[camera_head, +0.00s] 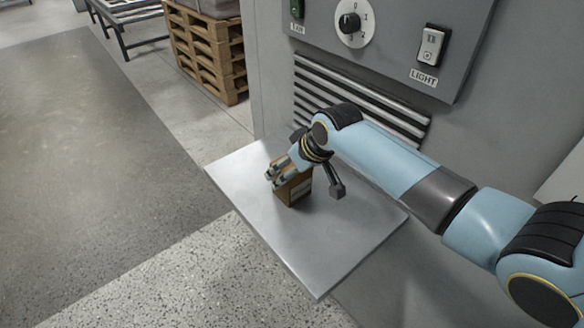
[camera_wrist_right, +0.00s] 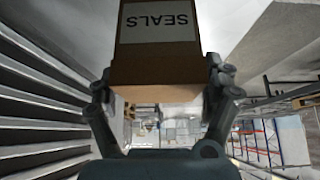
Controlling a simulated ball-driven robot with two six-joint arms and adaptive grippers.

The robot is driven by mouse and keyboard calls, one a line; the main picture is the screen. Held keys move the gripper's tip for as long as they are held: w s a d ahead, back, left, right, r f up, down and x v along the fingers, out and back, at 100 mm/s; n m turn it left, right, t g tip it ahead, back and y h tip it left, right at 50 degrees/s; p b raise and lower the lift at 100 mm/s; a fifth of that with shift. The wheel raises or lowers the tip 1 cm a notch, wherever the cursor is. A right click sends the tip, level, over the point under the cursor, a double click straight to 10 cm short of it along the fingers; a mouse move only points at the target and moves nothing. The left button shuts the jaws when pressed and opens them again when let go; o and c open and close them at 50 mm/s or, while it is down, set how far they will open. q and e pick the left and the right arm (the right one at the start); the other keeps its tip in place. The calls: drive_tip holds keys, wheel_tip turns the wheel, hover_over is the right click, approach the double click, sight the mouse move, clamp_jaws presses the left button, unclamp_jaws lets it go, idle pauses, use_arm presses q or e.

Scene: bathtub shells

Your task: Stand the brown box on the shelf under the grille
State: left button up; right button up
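The brown box (camera_head: 293,196) is upright at the middle of the grey metal shelf (camera_head: 330,240), below the slatted grille (camera_head: 312,92). Its base looks at or just above the shelf top; I cannot tell if it bears its weight. My right gripper (camera_head: 282,178) comes from the right and has its fingers at the upper sides of the box. In the right wrist view the box (camera_wrist_right: 158,70), with a white SEALS label, sits between the two fingertips (camera_wrist_right: 162,88), which look closed against its sides. My left gripper is in neither view.
Above the grille a control panel (camera_head: 390,45) carries a dial (camera_head: 348,23) and a LIGHT switch (camera_head: 432,45). My right arm passes in front of the grille. The shelf's front and left parts are bare. Wooden pallets (camera_head: 208,52) stand on the floor behind.

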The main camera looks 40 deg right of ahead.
drive_tip(key=shift+o, duration=1)
drive_tip(key=shift+r, duration=0.2)
drive_tip(key=p+v, duration=0.1)
drive_tip(key=v, duration=1)
drive_tip(key=shift+s+r, duration=0.25)
drive_tip(key=shift+r, duration=0.1)
drive_tip(key=shift+s, duration=0.1)
